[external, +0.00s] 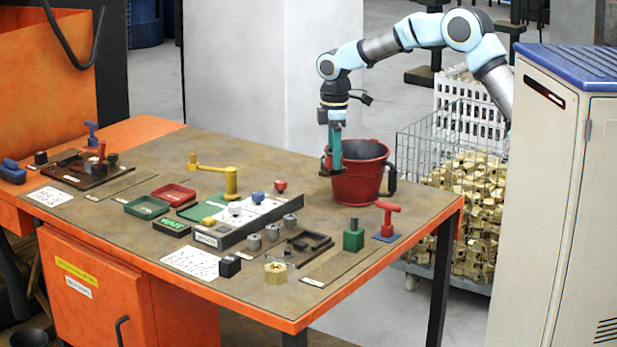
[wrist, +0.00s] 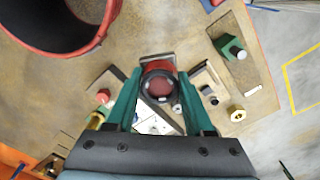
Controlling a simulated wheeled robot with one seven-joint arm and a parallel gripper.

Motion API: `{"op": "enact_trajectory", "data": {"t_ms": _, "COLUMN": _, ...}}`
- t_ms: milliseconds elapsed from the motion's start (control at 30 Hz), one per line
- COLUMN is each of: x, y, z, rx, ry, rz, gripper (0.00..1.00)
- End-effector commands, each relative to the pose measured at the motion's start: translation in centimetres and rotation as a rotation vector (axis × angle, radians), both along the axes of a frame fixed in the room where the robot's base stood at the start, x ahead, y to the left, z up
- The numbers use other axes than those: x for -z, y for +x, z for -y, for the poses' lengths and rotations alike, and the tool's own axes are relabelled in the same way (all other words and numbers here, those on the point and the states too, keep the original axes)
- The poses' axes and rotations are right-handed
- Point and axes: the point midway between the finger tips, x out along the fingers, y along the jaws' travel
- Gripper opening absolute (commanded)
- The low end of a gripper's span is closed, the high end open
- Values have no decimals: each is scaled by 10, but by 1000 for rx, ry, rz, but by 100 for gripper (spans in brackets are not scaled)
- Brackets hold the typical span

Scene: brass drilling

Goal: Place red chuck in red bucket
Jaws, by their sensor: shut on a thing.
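The chuck is hard to make out there. The bucket stands upright on the table with a dark handle at its right. In the wrist view the bucket (wrist: 108,20) is at upper left, apart from the chuck, which is outside its rim.
The brown table (external: 420,207) has an orange edge. A grey rack (external: 250,222) with knobs, small trays and a yellow post (external: 231,182) lie left. A cabinet (external: 545,180) stands at the right.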

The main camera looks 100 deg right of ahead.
Motion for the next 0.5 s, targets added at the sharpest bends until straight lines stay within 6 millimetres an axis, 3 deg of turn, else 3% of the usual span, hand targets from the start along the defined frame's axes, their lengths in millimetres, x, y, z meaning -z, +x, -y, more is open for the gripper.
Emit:
{"op": "enact_trajectory", "data": {"t_ms": 33, "x": -3, "y": -13, "z": 21, "rx": 40, "ry": -2, "rz": 3, "gripper": 0}}
{"op": "enact_trajectory", "data": {"t_ms": 200, "x": -12, "y": -52, "z": 70, "rx": 145, "ry": -2, "rz": 4, "gripper": 0}}
{"op": "enact_trajectory", "data": {"t_ms": 500, "x": -23, "y": -104, "z": 120, "rx": 262, "ry": 1, "rz": 4, "gripper": 0}}
